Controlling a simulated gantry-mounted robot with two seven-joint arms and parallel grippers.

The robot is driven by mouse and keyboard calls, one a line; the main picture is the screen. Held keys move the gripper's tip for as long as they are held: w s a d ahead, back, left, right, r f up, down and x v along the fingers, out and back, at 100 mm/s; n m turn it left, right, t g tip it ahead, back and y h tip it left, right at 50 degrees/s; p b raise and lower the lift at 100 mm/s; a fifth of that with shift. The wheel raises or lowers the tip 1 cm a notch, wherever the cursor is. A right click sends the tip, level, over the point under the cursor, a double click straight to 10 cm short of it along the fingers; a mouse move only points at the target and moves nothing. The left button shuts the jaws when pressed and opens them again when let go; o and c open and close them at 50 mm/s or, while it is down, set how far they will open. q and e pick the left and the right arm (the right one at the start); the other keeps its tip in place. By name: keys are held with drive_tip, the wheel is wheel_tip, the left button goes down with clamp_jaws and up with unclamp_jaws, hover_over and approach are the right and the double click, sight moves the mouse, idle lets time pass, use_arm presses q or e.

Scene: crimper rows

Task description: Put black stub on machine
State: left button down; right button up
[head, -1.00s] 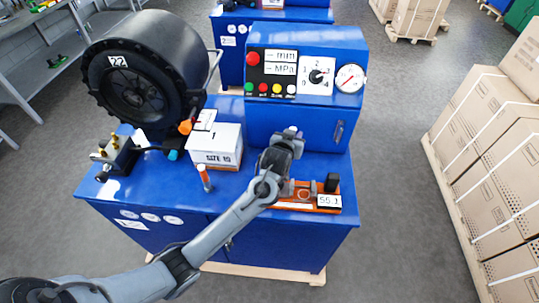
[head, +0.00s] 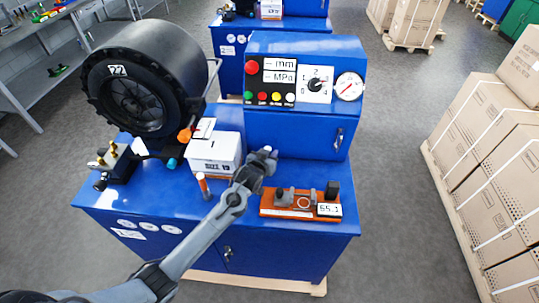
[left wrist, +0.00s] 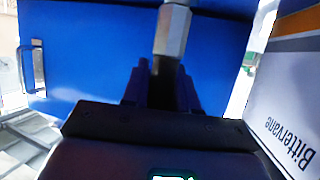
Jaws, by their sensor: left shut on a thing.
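My left gripper (head: 258,167) is over the blue bench top, beside the white box and left of the orange gauge. In the left wrist view, its fingers (left wrist: 163,88) are shut on the black stub. The stub's silver hex end (left wrist: 173,30) sticks out past the fingertips; its dark part between the fingers is hard to make out. The machine (head: 145,80) has a big black round head marked 22 at the left of the blue bench, clear of the gripper. My right gripper is not in view.
The white box (head: 213,165) stands close left of the gripper. A blue control panel (head: 300,120) rises behind. A small black block with brass fittings (head: 117,162) sits at the left. Cartons (head: 490,160) stand at the right.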

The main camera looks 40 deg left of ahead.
use_arm(q)
drive_tip(key=shift+f, duration=0.1)
drive_tip(key=shift+f, duration=0.1)
drive_tip(key=c, duration=0.9)
unclamp_jaws()
drive_tip(key=shift+s+d+r, duration=0.15)
drive_tip(key=shift+s+r, duration=0.2)
drive_tip(key=p+v, duration=0.1)
drive_tip(key=v, duration=1)
drive_tip(key=s+d+f+m+g+h, duration=0.1)
drive_tip(key=s+d+f+g, duration=0.1)
drive_tip(key=s, duration=0.7)
drive_tip(key=s+d+f+m+g+h, duration=0.1)
drive_tip(key=s+d+f+m+g, duration=0.1)
drive_tip(key=s+d, duration=0.5)
drive_tip(key=s+d+f+m+g+h, duration=0.2)
drive_tip(key=s+d+g, duration=0.3)
drive_tip(key=s, duration=0.6)
drive_tip(key=shift+s+d+f, duration=0.1)
drive_tip(key=shift+s+f, duration=0.1)
drive_tip(key=shift+f, duration=0.25)
drive_tip(key=shift+s+d+f, duration=0.1)
drive_tip(key=shift+s+f, duration=0.1)
drive_tip(key=shift+f, duration=0.25)
